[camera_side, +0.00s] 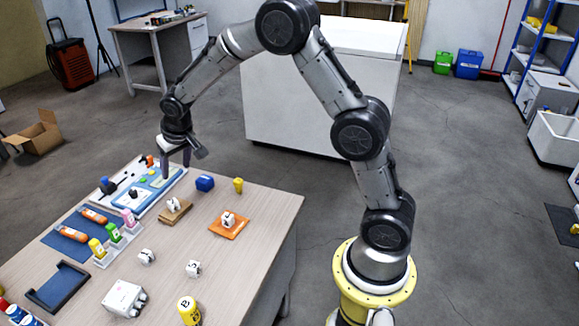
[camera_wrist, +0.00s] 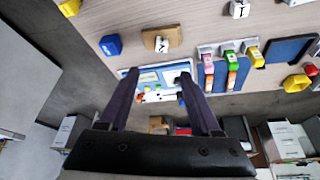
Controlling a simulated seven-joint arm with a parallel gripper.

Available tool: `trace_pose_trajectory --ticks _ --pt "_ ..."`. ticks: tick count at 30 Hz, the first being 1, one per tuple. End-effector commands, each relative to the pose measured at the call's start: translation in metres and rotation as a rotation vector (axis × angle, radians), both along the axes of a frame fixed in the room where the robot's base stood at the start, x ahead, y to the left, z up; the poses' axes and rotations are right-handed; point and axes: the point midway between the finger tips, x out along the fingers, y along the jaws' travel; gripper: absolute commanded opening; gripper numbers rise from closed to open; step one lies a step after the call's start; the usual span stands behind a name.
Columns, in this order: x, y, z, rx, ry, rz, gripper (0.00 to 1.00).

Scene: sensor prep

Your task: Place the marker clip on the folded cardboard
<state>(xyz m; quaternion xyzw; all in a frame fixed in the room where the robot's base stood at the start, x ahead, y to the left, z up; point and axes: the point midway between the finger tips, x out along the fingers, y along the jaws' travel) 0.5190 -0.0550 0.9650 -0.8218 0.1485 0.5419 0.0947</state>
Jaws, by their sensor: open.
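The folded cardboard (camera_side: 180,214) is a small brown piece on the table, below my gripper in the side view. A small white piece with a black mark (camera_side: 173,204), perhaps the marker clip, rests on it. Both also show in the wrist view, the cardboard (camera_wrist: 149,36) with the white piece (camera_wrist: 162,44) on top. Similar white pieces lie on an orange pad (camera_side: 240,228) and on bare table (camera_side: 146,257) (camera_side: 193,268), so I cannot tell for sure which is the clip. My gripper (camera_side: 176,172) is open and empty, above the table's far edge, apart from the cardboard.
A blue-and-white panel (camera_side: 158,183) lies near my gripper. A rack with colored bottles (camera_side: 114,233) stands left. Bare table lies around the orange pad.

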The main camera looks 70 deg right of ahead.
Motion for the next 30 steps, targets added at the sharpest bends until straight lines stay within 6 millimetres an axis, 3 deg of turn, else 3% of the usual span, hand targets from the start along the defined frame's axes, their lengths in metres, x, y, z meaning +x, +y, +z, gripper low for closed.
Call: trace_pose_trajectory --ticks 1,6,12,17,21,25,30 --pt "-0.018 0.003 0.028 -0.004 -0.016 0.016 0.65" --pt "-0.088 0.015 0.089 -0.012 -0.026 0.078 0.65" --pt "-0.181 0.029 0.132 -0.014 -0.044 0.161 0.65" --pt "-0.256 0.040 0.144 -0.014 -0.062 0.234 0.65" --pt "-0.309 0.047 0.139 -0.012 -0.074 0.294 0.65" --pt "-0.340 0.052 0.132 -0.010 -0.084 0.333 0.65" --pt "-0.355 0.055 0.126 -0.010 -0.085 0.355 0.65"
